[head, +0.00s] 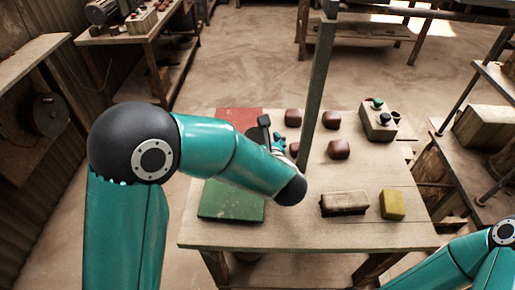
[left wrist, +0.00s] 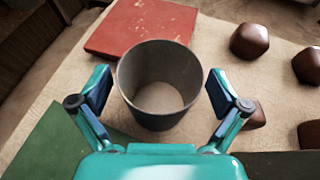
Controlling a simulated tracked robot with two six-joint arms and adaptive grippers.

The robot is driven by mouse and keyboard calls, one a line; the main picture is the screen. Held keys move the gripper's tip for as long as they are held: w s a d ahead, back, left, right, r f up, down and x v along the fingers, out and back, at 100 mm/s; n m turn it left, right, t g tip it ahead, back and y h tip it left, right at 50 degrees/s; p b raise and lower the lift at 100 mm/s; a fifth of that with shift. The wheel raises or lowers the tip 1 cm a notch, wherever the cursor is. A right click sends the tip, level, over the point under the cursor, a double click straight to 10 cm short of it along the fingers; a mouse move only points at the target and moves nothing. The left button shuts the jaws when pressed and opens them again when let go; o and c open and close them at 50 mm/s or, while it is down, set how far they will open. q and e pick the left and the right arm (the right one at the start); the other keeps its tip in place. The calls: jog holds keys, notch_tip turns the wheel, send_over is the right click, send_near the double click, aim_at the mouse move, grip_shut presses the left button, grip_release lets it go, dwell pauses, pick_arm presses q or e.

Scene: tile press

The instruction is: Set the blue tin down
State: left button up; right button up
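The tin (left wrist: 159,85) looks dull blue-grey, open at the top and empty inside. It stands upright, seemingly on the bare tabletop, between the red panel (left wrist: 140,25) and the green panel (left wrist: 60,145). My left gripper (left wrist: 160,92) is open, one finger on each side of the tin, with a visible gap at both sides. In the head view my left gripper (head: 278,142) is small and mostly behind my own forearm, which also hides most of the tin. My right gripper is not in view; only part of my right arm shows at the lower right.
An upright metal post (head: 318,90) rises just right of my left gripper.

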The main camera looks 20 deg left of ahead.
pick_arm(q)
jog(key=c, duration=1)
jog(key=shift+c, duration=0.4)
jog(key=shift+r, duration=0.15)
